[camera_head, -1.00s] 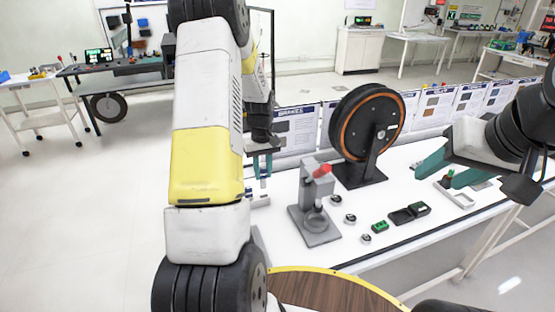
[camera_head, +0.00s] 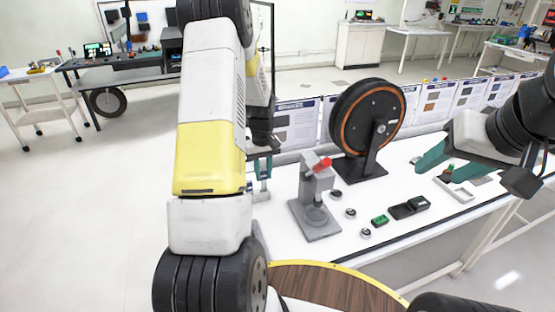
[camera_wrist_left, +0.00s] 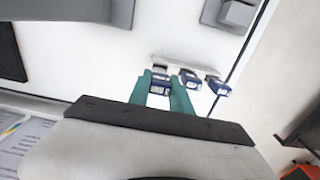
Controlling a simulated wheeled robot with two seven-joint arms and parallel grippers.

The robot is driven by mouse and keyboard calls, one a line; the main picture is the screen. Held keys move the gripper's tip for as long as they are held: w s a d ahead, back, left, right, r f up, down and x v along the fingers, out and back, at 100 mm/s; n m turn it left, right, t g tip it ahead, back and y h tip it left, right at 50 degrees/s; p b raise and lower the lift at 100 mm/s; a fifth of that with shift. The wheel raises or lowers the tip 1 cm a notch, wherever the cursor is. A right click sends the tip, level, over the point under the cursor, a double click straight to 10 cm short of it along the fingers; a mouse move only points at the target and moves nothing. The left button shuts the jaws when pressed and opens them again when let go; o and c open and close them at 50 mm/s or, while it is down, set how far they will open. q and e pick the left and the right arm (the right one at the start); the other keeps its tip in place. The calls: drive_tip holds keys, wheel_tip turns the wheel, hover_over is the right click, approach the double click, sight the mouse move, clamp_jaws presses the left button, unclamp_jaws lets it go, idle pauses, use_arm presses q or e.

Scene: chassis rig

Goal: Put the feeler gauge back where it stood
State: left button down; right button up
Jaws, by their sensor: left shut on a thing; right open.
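My left gripper (camera_head: 262,174) is low over the left end of the white table. In the left wrist view its teal fingers are shut on a feeler gauge (camera_wrist_left: 160,87), which has a blue end. The gauge sits at the left of a pale holder (camera_wrist_left: 175,69), in line with two similar blue-ended pieces, a middle one (camera_wrist_left: 191,80) and a right one (camera_wrist_left: 218,87). I cannot tell whether the gauge is seated in the holder or just above it. My right gripper (camera_head: 446,166) is open and empty above the table's right part.
A grey press-like stand with a red knob (camera_head: 316,200) stands right of my left gripper. A black reel with an orange ring (camera_head: 367,118) is behind it. Small round parts (camera_head: 350,213), a green block (camera_head: 380,220) and a black tray (camera_head: 401,212) lie further right.

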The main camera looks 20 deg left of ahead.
sight(264, 179)
use_arm(q)
drive_tip(key=shift+f, duration=1.55)
drive_tip(key=shift+f, duration=0.2)
drive_tip(key=c, duration=1.1)
unclamp_jaws()
wheel_tip(264, 179, up, 8)
drive_tip(key=shift+d+r, duration=0.1)
drive_tip(key=shift+r, duration=0.15)
drive_tip(key=s+d+r+m+t, duration=0.1)
drive_tip(key=s+d+r, duration=0.1)
drive_tip(key=r, duration=0.3)
drive_tip(key=s+d+r+m+t, duration=0.1)
drive_tip(key=s+d+r, duration=0.1)
drive_tip(key=r, duration=0.4)
drive_tip(key=s+d+r+m+t+h, duration=0.1)
drive_tip(key=s+d+r+m+t, duration=0.1)
drive_tip(key=s+r, duration=0.5)
drive_tip(key=s+d+r+m+t+h, duration=0.1)
drive_tip(key=s+d+r+m, duration=0.3)
drive_tip(key=s, duration=0.9)
drive_tip(key=d+r+t, duration=0.1)
drive_tip(key=d+r, duration=0.1)
drive_tip(key=d, duration=0.1)
drive_tip(key=shift+s+d+r, duration=0.2)
drive_tip(key=shift+s+r, duration=0.2)
